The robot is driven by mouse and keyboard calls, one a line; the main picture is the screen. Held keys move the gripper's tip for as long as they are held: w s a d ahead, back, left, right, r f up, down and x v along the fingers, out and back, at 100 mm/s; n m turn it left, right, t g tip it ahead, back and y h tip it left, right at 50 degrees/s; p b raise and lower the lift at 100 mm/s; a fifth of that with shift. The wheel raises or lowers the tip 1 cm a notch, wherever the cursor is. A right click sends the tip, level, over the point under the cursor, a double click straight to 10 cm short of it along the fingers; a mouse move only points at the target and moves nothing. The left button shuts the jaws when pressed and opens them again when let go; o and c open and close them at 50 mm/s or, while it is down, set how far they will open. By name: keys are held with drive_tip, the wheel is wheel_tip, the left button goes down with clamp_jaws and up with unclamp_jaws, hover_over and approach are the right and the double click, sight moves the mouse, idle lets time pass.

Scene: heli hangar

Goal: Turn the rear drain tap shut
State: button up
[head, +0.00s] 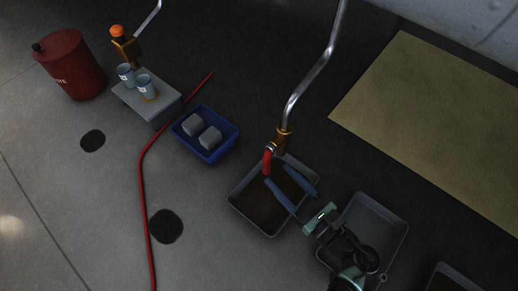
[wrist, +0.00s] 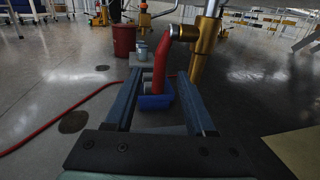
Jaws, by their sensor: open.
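A brass tap (head: 284,142) sits at the lower end of a silver pipe in the head view, above a dark tray (head: 243,213). Its red lever handle (head: 267,161) hangs down. In the wrist view the brass body (wrist: 203,55) is right of centre and the red handle (wrist: 160,66) hangs between my two fingers in the picture. My gripper (head: 276,173) is open, its blue fingers pointing at the tap; it also shows in the wrist view (wrist: 158,75). I cannot tell whether the handle is within finger reach or just beyond. No touch is visible.
A blue bin (head: 205,152) with grey blocks, a grey box (head: 147,103) with cups, another tap (head: 124,46) with an orange top and a red drum (head: 72,64) stand at upper left. A red hose (head: 142,185) crosses the floor. A second tray (head: 397,232) lies under my arm.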

sight(269, 166)
drive_tip(key=b+x, duration=0.3)
drive_tip(key=x, duration=0.5)
drive_tip(key=shift+f, duration=0.15)
drive_tip(key=shift+w+a, duration=0.45)
clamp_jaws()
idle(0.7)
